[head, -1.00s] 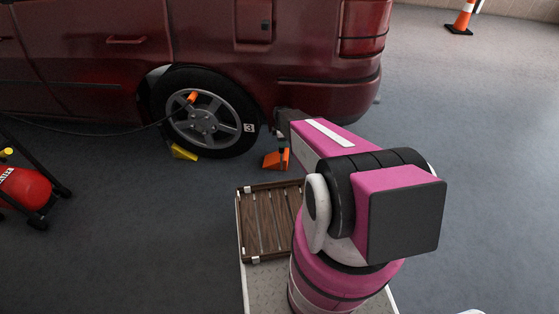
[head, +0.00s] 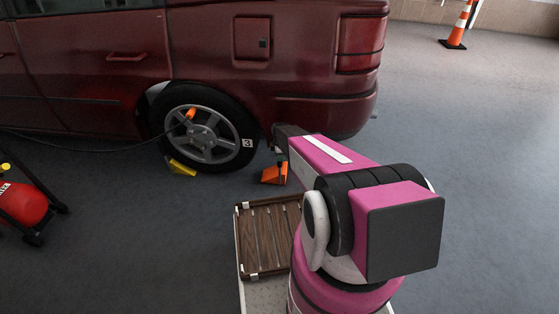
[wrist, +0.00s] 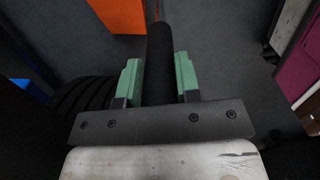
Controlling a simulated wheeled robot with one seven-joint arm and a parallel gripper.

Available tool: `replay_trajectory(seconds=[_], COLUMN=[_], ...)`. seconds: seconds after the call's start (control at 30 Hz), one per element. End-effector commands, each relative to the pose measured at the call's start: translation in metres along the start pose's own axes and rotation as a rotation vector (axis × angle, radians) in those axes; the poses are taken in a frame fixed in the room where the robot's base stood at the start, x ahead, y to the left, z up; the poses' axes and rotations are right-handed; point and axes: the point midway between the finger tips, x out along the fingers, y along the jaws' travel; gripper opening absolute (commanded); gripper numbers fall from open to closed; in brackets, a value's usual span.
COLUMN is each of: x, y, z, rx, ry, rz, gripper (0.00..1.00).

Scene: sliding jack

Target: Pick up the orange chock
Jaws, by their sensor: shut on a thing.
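The orange chock (head: 272,175) is on or just above the floor behind the van's rear wheel, below my gripper (head: 282,153). A dark upright handle rises at its right side, and part of it is hidden by my arm. In the wrist view, my gripper (wrist: 158,80) has its green fingers closed on a thick black handle (wrist: 159,65). The orange chock (wrist: 117,15) shows beyond it at the top, cut off by the frame. I cannot tell whether the chock touches the floor.
The dark red van (head: 240,85) and its rear wheel (head: 205,135) stand close behind and left of the chock. A yellow chock (head: 181,167) lies at the wheel's front. A slatted wooden tray (head: 268,274) is near my arm.

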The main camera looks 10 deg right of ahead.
Motion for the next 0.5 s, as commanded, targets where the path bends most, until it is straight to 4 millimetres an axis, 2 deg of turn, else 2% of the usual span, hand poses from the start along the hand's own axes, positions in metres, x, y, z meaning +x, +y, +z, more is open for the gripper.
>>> replay_trajectory(seconds=[0.1, 0.33, 0.5], x=[-0.013, -0.029, -0.029], y=[-0.001, -0.001, -0.014], z=[0.0, 0.0, -0.003], rx=[0.0, 0.0, 0.0], ry=[0.0, 0.0, 0.0], rz=[0.002, 0.003, 0.001], gripper=[0.0, 0.0, 0.0])
